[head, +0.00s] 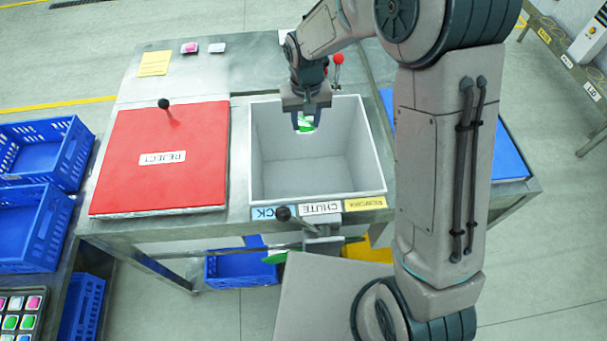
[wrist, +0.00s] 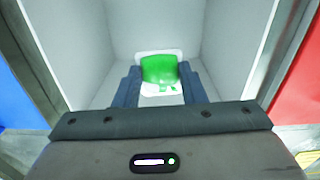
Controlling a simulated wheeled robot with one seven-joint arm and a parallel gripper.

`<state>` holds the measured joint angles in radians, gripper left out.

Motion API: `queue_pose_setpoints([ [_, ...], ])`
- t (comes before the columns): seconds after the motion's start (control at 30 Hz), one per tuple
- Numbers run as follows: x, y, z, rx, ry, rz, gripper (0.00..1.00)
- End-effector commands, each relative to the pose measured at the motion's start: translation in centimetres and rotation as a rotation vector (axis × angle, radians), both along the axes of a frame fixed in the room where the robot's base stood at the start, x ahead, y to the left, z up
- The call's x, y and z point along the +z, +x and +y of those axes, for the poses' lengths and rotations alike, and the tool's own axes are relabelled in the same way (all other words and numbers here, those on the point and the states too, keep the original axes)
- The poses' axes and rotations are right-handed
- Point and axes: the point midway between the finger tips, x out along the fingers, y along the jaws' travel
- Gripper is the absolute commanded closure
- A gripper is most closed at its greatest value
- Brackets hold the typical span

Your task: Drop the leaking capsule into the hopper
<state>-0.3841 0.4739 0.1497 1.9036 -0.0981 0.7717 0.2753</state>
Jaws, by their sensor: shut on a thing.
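My gripper (head: 306,128) is shut on a green and white capsule (head: 307,119). It holds the capsule inside the top opening of the pale grey, square hopper (head: 275,184), toward the far wall. In the wrist view the capsule (wrist: 159,70) sits between the two dark fingers (wrist: 160,88), green on top with a white edge. Green specks show on its white lower part. The hopper walls (wrist: 90,50) surround it in that view. I see nothing else inside the hopper.
A red lid marked REJECT (head: 130,187) lies left of the hopper; a blue lid (head: 508,150) lies right. A red-knobbed lever (head: 338,60) stands behind, a black knob (head: 283,213) in front. Blue crates (head: 50,150) and a tray of capsules (head: 20,310) are at left.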

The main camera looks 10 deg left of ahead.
Motion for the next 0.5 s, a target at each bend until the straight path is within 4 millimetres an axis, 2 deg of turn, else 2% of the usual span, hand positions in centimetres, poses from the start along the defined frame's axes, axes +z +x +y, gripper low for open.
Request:
queue_pose_setpoints([
  [0.03, -1.1, 0.0, 0.0, 0.0, 0.0, 0.001, 0.84],
  [0.2, -2.7, 0.0, 0.1, 0.001, 0.0, 0.0, 0.84],
  [0.5, -3.0, 0.0, 0.1, 0.001, 0.0, -0.001, 0.84],
])
